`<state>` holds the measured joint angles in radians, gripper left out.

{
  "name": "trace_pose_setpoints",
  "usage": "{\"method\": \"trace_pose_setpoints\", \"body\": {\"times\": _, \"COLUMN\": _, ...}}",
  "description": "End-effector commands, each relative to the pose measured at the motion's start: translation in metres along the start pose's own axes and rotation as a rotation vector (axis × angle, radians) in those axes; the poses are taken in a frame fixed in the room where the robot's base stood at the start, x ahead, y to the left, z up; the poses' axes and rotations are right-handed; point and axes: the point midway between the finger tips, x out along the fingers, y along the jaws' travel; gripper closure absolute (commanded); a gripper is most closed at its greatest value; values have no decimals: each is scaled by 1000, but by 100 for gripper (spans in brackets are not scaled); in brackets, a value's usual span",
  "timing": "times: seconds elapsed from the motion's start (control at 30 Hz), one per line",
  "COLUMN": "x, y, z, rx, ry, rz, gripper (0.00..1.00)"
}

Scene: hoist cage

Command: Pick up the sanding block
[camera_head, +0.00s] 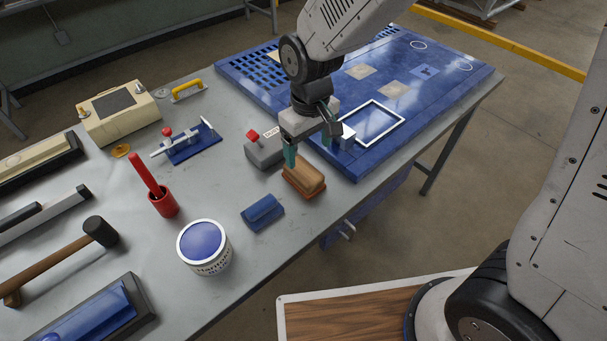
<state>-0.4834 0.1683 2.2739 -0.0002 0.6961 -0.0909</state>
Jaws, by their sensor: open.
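The sanding block (305,175), a brown wooden block with a reddish base, lies on the grey workbench (228,173) close to its front edge. My gripper (309,149) is over the block's far end, pointing down, with its teal fingertips spread apart. The left fingertip overlaps the block's far left end in the picture; the right one shows beyond the block, to its right. I cannot tell whether either touches it. Nothing is seen between the fingers.
A grey box with a red knob (264,150) stands close left of my gripper. A blue block (262,212) and a white tin with a blue top (204,246) are nearer. A blue panel with a white square frame (400,143) lies to the right. A hammer (60,262) lies left.

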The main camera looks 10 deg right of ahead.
Motion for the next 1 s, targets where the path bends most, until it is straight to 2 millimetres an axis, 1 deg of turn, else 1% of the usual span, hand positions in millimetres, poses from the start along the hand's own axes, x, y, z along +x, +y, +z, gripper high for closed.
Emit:
{"method": "trace_pose_setpoints", "body": {"times": 0.03, "x": 7, "y": -4, "z": -4, "rx": -11, "ry": -3, "rz": 0, "gripper": 20}}
{"method": "trace_pose_setpoints", "body": {"times": 0.17, "x": 20, "y": -7, "z": -7, "rx": -21, "ry": -6, "rz": -1, "gripper": 20}}
{"method": "trace_pose_setpoints", "body": {"times": 0.37, "x": 43, "y": -6, "z": -7, "rx": -20, "ry": -7, "rz": -1, "gripper": 20}}
{"method": "trace_pose_setpoints", "body": {"times": 0.63, "x": 81, "y": -6, "z": -10, "rx": -20, "ry": -7, "rz": -1, "gripper": 20}}
{"method": "trace_pose_setpoints", "body": {"times": 0.77, "x": 89, "y": -6, "z": -11, "rx": -20, "ry": -4, "rz": -1, "gripper": 20}}
{"method": "trace_pose_setpoints", "body": {"times": 0.97, "x": 90, "y": -6, "z": -11, "rx": -20, "ry": -3, "rz": 0, "gripper": 20}}
{"method": "trace_pose_setpoints", "body": {"times": 1.0, "x": 90, "y": -6, "z": -11, "rx": -20, "ry": -3, "rz": 0, "gripper": 26}}
